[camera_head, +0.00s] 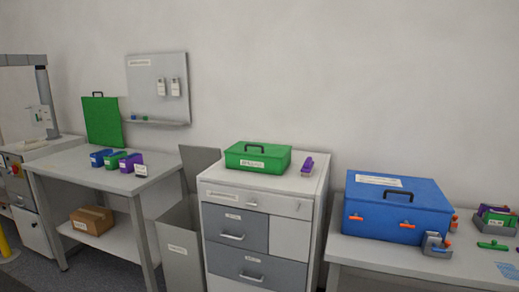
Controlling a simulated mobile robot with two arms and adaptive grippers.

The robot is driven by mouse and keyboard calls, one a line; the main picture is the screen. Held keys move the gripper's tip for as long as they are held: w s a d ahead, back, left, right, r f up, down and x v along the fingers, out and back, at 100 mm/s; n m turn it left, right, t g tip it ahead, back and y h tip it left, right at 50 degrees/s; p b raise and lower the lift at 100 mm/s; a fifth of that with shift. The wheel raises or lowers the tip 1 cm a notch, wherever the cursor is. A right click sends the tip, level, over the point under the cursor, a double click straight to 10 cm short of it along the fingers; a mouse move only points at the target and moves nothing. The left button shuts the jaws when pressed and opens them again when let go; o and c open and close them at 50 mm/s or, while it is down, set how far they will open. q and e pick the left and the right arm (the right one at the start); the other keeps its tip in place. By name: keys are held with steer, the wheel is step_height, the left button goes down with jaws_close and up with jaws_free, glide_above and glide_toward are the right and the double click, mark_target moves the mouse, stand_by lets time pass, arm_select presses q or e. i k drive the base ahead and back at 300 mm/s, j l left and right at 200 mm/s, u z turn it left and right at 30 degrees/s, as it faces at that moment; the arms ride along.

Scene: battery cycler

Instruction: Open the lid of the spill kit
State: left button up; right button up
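Two lidded boxes with black top handles are in view, and their labels are too small to read, so I cannot tell which is the spill kit. A green box (257,158) sits on the white and grey drawer cabinet (212,185), its lid shut. A larger blue box (390,210) with orange front latches sits on the right table, its lid also shut. Neither of my grippers is in view.
A purple object (307,165) lies beside the green box. Small grey fixtures (436,245) stand by the blue box. A grey bin (180,245) stands left of the cabinet.

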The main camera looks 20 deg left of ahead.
mark_target(271, 151)
steer(key=i+j+u, duration=0.4)
steer(key=i+j, duration=0.65)
